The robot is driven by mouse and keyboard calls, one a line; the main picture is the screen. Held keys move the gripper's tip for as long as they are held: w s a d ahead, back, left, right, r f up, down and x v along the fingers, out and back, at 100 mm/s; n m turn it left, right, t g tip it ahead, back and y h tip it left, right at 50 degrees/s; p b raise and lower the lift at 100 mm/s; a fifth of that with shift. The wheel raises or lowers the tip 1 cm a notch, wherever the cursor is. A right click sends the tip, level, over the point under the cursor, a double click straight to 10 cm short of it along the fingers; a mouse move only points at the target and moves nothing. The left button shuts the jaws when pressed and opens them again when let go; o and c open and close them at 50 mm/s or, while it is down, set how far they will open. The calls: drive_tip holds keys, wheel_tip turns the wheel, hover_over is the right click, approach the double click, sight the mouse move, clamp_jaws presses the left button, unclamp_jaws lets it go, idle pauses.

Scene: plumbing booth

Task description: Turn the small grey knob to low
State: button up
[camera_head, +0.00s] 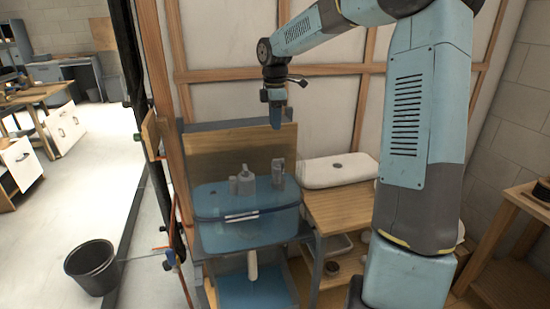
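My gripper (275,116) hangs from my arm at the upper middle, pointing down in front of the wood-framed wall. It appears above and apart from the blue basin (245,232). Its fingers are too small to tell whether they are open or shut. A few small grey fittings (247,182) stand up at the back of the basin, behind or within a see-through pane. Another grey fitting (278,171) stands to their right. I cannot tell which of these, if any, is the small grey knob, nor its setting.
A white basin (338,170) sits on a wooden counter (343,212) right of the blue basin. A black bucket (92,267) stands on the floor at lower left. A dark upright post with thin orange pipes runs left of the basin. Open floor (105,185) lies farther left.

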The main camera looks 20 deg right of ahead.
sight(275, 160)
wheel_tip(275, 160, down, 14)
drive_tip(key=shift+w+r, duration=0.1)
idle(0.5)
clamp_jaws()
idle(0.3)
